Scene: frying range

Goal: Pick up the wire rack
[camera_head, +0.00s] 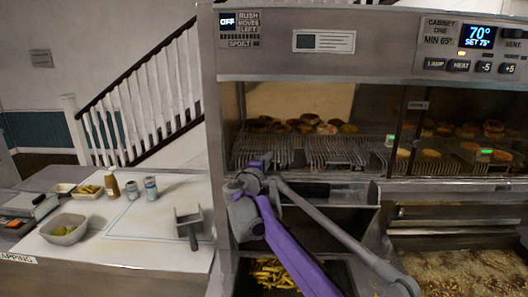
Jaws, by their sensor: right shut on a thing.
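A wire rack (335,152) lies level on the lower shelf of the steel heated cabinet, its bars running front to back. Several browned food pieces lie towards its back. My right gripper (261,162) is at the rack's front edge, left of its middle, and is shut on it. The gripper's wrist and purple arm hide part of the front edge, and the fingertips are small and hard to make out. My left gripper is not in view.
The cabinet (320,62) has a low top panel above the opening. More racks with food (465,153) sit to the right behind glass. Fries (273,273) lie in a bin below. The left counter (150,235) holds a bowl (63,230), bottles and a scoop (190,225).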

